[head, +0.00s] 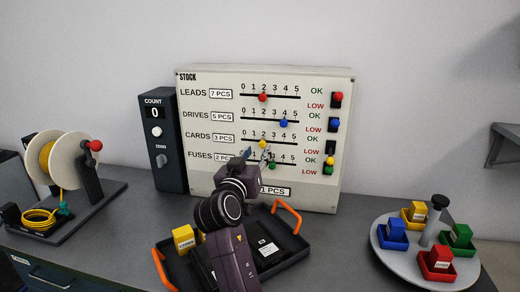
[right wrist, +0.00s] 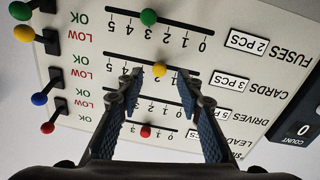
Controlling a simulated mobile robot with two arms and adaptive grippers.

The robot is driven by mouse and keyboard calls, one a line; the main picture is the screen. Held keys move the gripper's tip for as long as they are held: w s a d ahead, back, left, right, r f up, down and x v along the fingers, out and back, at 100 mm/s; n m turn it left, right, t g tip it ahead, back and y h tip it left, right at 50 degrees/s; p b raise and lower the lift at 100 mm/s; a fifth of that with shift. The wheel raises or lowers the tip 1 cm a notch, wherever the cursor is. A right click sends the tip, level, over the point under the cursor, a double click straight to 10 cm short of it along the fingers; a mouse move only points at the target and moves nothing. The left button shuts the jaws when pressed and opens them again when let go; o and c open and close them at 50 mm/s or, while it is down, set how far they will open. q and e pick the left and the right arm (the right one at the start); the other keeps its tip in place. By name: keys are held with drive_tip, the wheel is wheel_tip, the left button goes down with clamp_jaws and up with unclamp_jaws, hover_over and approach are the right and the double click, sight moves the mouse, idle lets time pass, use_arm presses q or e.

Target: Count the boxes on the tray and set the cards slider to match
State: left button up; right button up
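The yellow cards slider knob (head: 263,144) sits near 2 on its scale on the white STOCK board (head: 215,185). My right gripper (head: 257,154) is at the board by this knob. In the right wrist view, which is upside down, the gripper (right wrist: 158,75) is open, with the yellow knob (right wrist: 159,69) between its fingertips and a gap showing each side. The black tray (head: 292,252) with orange handles lies below. It holds a yellow box (head: 184,238) and a dark piece with a white label (head: 268,249). My right arm hides part of the tray. My left gripper is out of view.
Red (head: 262,97), blue (head: 284,123) and green (head: 272,166) knobs sit on neighbouring rows. Coloured switches line the board's right side. A COUNT box (head: 162,140) reading 0 stands left, beside a cable reel (head: 62,160). A round turntable (head: 400,262) with coloured bins stands right.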

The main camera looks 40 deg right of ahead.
drive_tip(key=shift+v, duration=1.55)
